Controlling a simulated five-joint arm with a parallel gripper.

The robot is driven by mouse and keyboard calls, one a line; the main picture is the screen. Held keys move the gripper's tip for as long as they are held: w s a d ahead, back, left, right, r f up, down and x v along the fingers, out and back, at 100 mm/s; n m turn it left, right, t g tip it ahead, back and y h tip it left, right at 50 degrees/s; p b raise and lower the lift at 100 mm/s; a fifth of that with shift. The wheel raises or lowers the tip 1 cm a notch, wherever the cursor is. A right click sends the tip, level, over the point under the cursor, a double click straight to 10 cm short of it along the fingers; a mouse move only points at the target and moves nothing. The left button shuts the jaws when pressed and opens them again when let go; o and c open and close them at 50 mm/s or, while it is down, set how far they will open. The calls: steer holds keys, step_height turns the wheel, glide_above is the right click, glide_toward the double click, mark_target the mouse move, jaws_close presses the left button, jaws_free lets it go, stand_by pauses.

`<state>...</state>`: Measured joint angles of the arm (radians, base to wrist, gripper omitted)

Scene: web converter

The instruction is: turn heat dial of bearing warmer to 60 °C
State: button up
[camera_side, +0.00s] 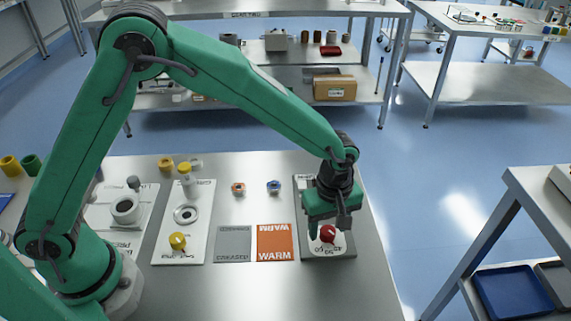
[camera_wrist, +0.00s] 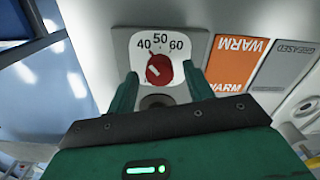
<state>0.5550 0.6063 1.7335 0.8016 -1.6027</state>
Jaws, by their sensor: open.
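The bearing warmer (camera_side: 343,252) is a grey unit at the right end of the bench, partly hidden by my gripper. Its red heat dial (camera_side: 328,233) sits on a white face. In the wrist view the dial (camera_wrist: 159,71) shows below the marks 40, 50 and 60 on the white face (camera_wrist: 178,58). A pale mark on the dial points up and left, toward the 40 side. My gripper (camera_wrist: 161,79) is open, with one green finger on each side of the dial; contact cannot be told. In the side view my gripper (camera_side: 328,225) is over the warmer, pointing down.
An orange WARM mat (camera_side: 275,243) and a grey mat (camera_side: 233,244) lie left of the warmer. A white panel with a yellow knob (camera_side: 177,241) and a ring (camera_side: 187,214) is farther left. Two small parts, orange (camera_side: 238,188) and blue (camera_side: 273,187), lie behind the mats.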

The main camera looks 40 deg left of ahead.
steer(key=c, duration=1)
steer(key=shift+m, duration=0.4)
steer(key=m, duration=0.3)
steer(key=shift+m, duration=0.3)
steer(key=m, duration=0.3)
steer(key=shift+m, duration=0.3)
steer(key=m, duration=0.3)
steer(key=shift+d+m, duration=0.1)
steer(key=shift+m, duration=2.4)
